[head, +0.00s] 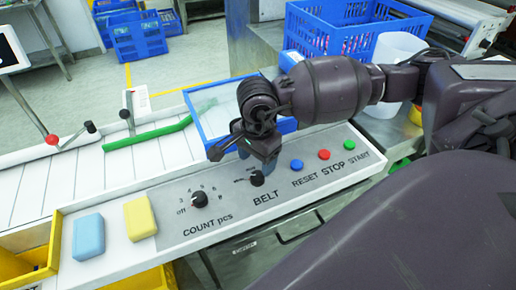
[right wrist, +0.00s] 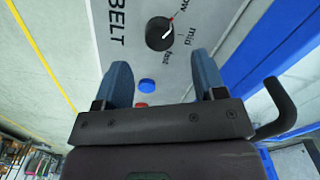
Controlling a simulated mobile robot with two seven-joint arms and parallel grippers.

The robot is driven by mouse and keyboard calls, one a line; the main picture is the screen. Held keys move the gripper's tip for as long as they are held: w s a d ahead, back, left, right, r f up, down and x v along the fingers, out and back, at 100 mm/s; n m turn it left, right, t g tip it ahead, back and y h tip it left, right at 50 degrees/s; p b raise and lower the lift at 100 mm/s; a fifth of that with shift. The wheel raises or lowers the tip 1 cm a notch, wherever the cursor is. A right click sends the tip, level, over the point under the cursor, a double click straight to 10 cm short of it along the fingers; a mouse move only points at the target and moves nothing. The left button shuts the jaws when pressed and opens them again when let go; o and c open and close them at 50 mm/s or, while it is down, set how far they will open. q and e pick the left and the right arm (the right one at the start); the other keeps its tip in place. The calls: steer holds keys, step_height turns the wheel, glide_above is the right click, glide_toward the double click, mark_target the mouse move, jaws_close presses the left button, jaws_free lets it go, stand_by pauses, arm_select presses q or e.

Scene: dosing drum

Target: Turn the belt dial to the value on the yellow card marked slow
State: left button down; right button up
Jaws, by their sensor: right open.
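The black belt dial (head: 256,178) sits on the grey control panel (head: 300,190) above the word BELT. No yellow card marked slow can be made out. My left gripper is not in view.
The count dial (head: 199,198) is left of the belt dial. Blue, red and green buttons (head: 297,165) are to its right. A yellow block (head: 140,218) and a blue block (head: 88,237) lie left of the panel. A blue-rimmed tray (head: 216,101) stands behind my gripper.

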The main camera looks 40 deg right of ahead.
mark_target(257, 175)
steer(key=shift+r, duration=2.7)
